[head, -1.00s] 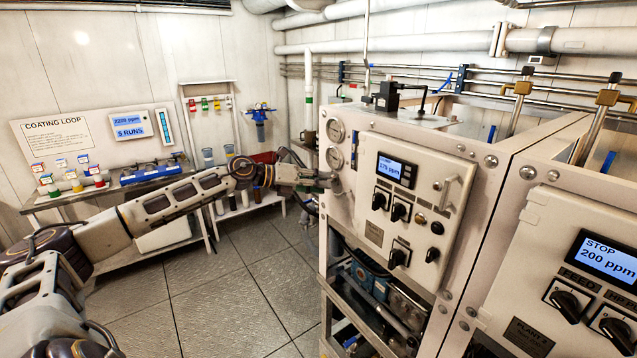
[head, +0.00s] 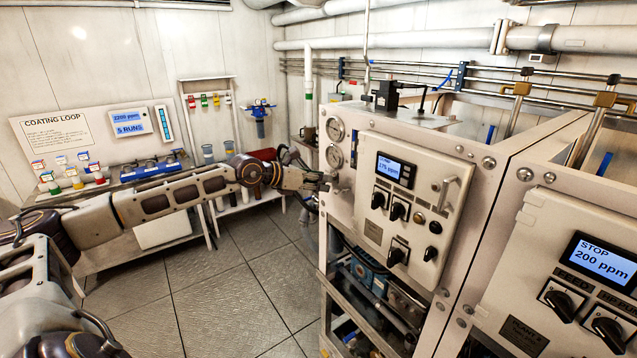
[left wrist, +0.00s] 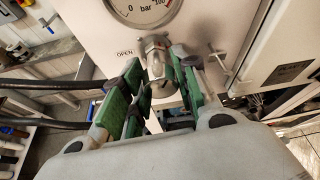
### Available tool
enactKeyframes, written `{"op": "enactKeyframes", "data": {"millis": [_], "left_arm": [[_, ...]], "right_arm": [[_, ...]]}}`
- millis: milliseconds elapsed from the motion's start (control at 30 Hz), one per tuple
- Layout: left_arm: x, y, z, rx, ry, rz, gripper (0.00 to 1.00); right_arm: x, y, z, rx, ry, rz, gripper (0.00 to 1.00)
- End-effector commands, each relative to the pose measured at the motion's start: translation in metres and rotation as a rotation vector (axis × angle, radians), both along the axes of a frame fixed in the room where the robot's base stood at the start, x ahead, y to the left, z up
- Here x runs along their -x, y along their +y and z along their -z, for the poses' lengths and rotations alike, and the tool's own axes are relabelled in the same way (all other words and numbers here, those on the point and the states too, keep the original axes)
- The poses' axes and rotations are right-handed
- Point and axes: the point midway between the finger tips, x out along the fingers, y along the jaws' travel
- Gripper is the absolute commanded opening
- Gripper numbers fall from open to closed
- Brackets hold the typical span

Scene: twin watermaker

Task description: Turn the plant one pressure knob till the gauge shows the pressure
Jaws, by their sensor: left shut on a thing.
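My left gripper (head: 327,183) is at the left edge of plant one's front, just below two round gauges, the upper gauge (head: 336,130) and lower gauge (head: 334,157). In the left wrist view its green-padded fingers (left wrist: 152,92) are shut around the lower part of a metal pressure knob (left wrist: 156,58). The knob sits right beneath a gauge (left wrist: 143,10) marked 0, bar and 100. Only the bottom of that gauge shows there, and its needle cannot be read. An "OPEN" label is left of the knob. My right gripper is out of view.
Plant one's control box (head: 408,205) with a lit display (head: 396,169), switches and handle projects right of the gauges. A second plant's box (head: 570,290) reads STOP 200 ppm. A bench (head: 85,212) with small bottles stands at the left wall. The tiled floor between is clear.

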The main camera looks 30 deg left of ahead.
Motion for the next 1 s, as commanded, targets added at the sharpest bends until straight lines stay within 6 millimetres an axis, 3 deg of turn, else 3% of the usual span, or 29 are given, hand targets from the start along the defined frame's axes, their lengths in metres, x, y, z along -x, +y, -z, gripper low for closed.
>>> {"op": "enactKeyframes", "data": {"millis": [333,867,900,1000], "left_arm": [[0.0008,-0.0009,0.0040,-0.107,-0.038,0.002,0.06],[0.0011,-0.0012,0.0043,-0.127,-0.044,0.002,0.06],[0.0011,-0.0011,0.0044,-0.127,-0.044,0.002,0.31],[0.0009,-0.0011,0.0038,-0.127,-0.045,0.002,0.44]], "right_arm": [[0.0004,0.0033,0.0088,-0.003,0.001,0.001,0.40],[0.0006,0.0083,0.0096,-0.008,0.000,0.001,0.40],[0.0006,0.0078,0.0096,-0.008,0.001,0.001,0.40],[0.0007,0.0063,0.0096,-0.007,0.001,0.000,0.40]]}}
